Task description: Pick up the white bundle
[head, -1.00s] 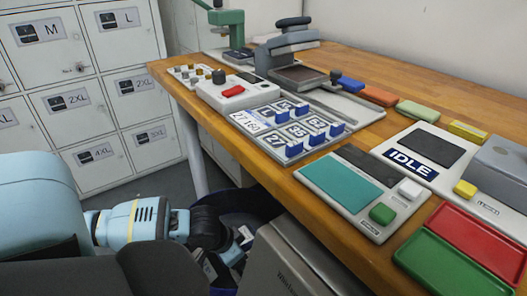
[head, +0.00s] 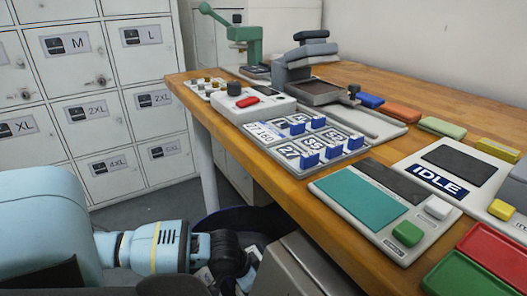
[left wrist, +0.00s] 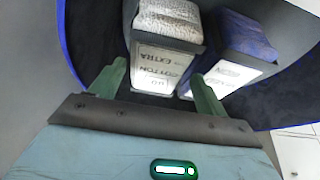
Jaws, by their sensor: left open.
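In the left wrist view, the white bundle (left wrist: 170,18), speckled and folded-looking, sits at the top in a dark-edged holder. The holder has a white front label (left wrist: 160,68) that reads "extra" and "cotton". Whether the fingers touch the label front is hard to tell. In the head view my left gripper (head: 238,276) is low beside the bench, partly cut off, and the white bundle cannot be made out. My right gripper is not in view.
A dark blue bundle (left wrist: 243,36) stands in a similar holder just right of the white one. A dark blue-rimmed tub (left wrist: 75,50) surrounds both. The wooden bench (head: 290,182) carries stamps, pads and trays. Grey lockers (head: 125,185) stand at the left.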

